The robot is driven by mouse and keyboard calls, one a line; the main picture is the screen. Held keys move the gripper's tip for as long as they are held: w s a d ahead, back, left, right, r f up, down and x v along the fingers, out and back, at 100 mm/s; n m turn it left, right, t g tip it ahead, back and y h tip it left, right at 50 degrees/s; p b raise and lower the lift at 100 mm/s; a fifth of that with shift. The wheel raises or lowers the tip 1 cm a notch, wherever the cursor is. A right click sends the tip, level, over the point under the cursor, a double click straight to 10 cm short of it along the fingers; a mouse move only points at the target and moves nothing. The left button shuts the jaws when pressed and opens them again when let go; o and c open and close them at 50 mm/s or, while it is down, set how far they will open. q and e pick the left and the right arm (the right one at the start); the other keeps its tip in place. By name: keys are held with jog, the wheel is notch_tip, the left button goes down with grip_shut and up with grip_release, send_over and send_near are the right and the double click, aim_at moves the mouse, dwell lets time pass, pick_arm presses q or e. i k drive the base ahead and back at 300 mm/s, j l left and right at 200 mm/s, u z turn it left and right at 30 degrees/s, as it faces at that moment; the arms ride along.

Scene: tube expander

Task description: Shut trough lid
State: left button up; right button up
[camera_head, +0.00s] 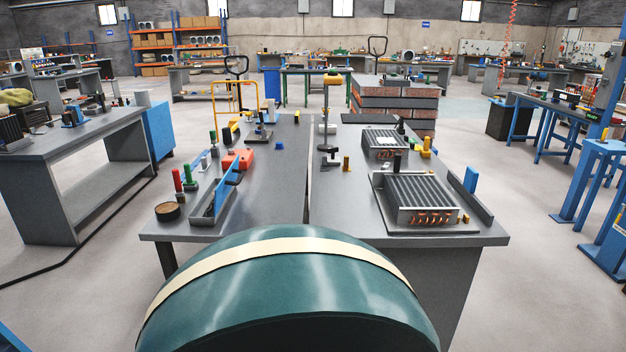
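A long, narrow grey trough (203,216) lies on the left part of the workbench, running away from me. A blue panel, which looks like its lid (226,191), stands raised and tilted along the trough's right side, so the trough looks open. How the lid is hinged is too small to tell. Neither of my grippers is in view.
The grey workbench (270,185) has bare room right of the trough. Left of it stand a round dark tin (168,212) and red and green bottles (177,180). A red block (243,157) sits behind. A finned heat exchanger (418,195) lies on the right.

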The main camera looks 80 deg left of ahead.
aim_at(222, 190)
jog(key=u, duration=1.75)
